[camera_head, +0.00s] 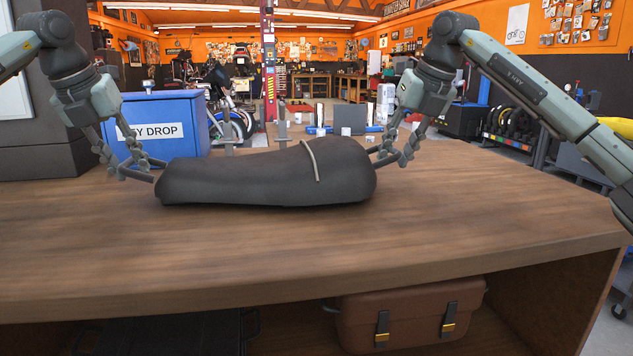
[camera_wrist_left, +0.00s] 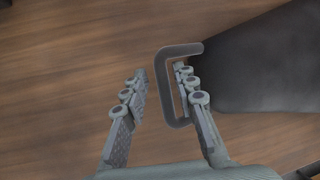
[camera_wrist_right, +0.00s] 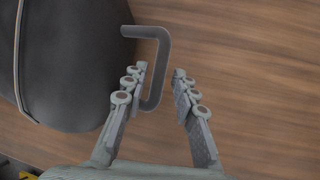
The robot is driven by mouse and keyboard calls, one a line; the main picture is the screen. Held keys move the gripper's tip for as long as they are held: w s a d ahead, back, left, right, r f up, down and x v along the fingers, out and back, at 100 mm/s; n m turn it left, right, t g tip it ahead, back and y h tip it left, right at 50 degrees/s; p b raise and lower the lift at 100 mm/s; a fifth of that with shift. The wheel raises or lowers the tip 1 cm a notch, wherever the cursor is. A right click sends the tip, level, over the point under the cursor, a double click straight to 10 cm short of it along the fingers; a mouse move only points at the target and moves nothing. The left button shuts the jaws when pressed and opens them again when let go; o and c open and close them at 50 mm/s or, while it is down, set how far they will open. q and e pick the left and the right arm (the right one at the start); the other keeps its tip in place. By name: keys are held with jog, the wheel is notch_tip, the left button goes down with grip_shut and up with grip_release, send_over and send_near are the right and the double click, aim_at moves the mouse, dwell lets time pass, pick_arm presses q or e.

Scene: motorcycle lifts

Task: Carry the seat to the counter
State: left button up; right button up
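The long dark seat (camera_head: 250,180) lies on the wooden counter (camera_head: 470,225), with a thin grey strap across its right part. A bracket-shaped handle stands out at each end. My left gripper (camera_head: 143,170) is at the left end. In the left wrist view its fingers are apart on either side of the left handle (camera_wrist_left: 164,92), one inside the loop. My right gripper (camera_head: 380,158) is at the right end. In the right wrist view its open fingers stand likewise around the right handle (camera_wrist_right: 163,65). No firm grip shows on either handle.
A blue box marked "DROP" (camera_head: 165,125) stands on the counter behind my left gripper. A brown case (camera_head: 405,315) is on the shelf below. The counter's front and right are bare. Behind are a red lift post (camera_head: 269,70) and a motorcycle (camera_head: 225,95).

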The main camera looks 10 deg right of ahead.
pick_arm(q)
jog(key=shift+d, duration=0.15)
pick_arm(e)
jog(key=shift+a, duration=0.15)
pick_arm(q)
jog(key=shift+r, duration=0.1)
jog(key=shift+s+r, duration=0.15)
jog(key=shift+r, duration=0.15)
jog(key=v, duration=1.1)
pick_arm(e)
jog(key=v, duration=1.2)
pick_arm(q)
jog(key=shift+s, duration=0.1)
pick_arm(e)
jog(key=shift+s+f, duration=0.1)
